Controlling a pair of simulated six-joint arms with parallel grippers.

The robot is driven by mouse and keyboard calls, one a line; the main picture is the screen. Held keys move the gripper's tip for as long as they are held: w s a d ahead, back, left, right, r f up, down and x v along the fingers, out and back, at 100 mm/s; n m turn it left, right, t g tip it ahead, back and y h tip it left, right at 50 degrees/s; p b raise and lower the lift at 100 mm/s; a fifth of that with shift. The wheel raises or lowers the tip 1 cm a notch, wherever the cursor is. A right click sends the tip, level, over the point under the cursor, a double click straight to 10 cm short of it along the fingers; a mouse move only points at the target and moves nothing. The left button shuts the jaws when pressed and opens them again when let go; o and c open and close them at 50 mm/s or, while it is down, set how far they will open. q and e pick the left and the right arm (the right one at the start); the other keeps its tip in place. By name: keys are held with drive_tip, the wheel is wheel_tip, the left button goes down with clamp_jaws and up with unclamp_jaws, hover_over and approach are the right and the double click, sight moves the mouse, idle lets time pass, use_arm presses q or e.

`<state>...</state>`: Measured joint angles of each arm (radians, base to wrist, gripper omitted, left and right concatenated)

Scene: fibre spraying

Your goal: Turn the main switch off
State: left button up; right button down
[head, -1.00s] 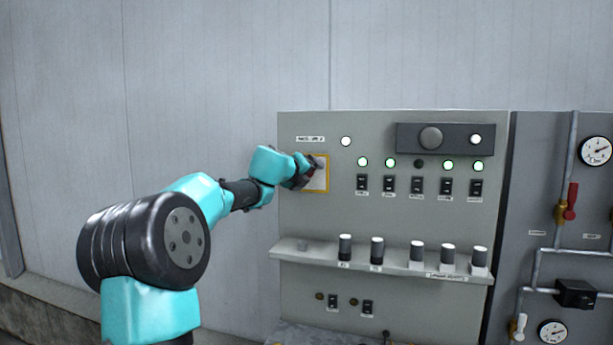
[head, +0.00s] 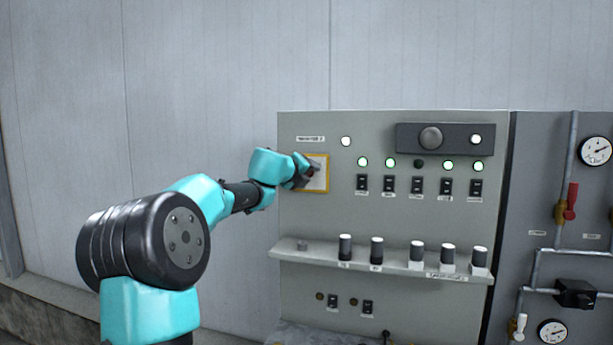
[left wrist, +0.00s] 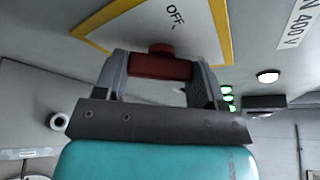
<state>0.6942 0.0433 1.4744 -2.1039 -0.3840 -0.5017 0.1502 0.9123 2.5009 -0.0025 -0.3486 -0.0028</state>
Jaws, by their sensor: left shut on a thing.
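The main switch is a red handle (left wrist: 160,66) on a white plate with a yellow border (head: 323,185), at the upper left of the grey panel. The word OFF is printed on the plate in the left wrist view, beyond the handle. My left gripper (head: 311,172) is at the plate, with a little red showing at its fingers. In the left wrist view its two fingers (left wrist: 160,72) are shut on the handle, one at each end. In the head view the gripper hides most of the handle. My right gripper is out of view.
A white lamp (head: 346,141) and several green lamps (head: 363,162) are lit on the panel; one lamp (head: 419,164) is dark. Black rocker switches (head: 389,184) sit below them. A ledge with knobs (head: 377,250) juts out lower down. Pipes and gauges (head: 596,150) stand at right.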

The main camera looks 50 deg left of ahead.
use_arm(q)
drive_tip(key=shift+f+n+t+y, duration=0.1)
drive_tip(key=shift+n+t+y, duration=0.55)
drive_tip(key=shift+n, duration=2.1)
drive_tip(key=shift+n+t+y, duration=0.1)
drive_tip(key=shift+n+t, duration=1.2)
drive_tip(key=shift+n, duration=1.4)
drive_tip(key=shift+f+n+t+y, duration=0.1)
drive_tip(key=shift+n+t+y, duration=0.55)
drive_tip(key=shift+n, duration=2.1)
drive_tip(key=shift+t+h, duration=0.3)
drive_tip(key=o, duration=0.9)
drive_tip(key=shift+r, duration=0.1)
drive_tip(key=shift+s, duration=0.1)
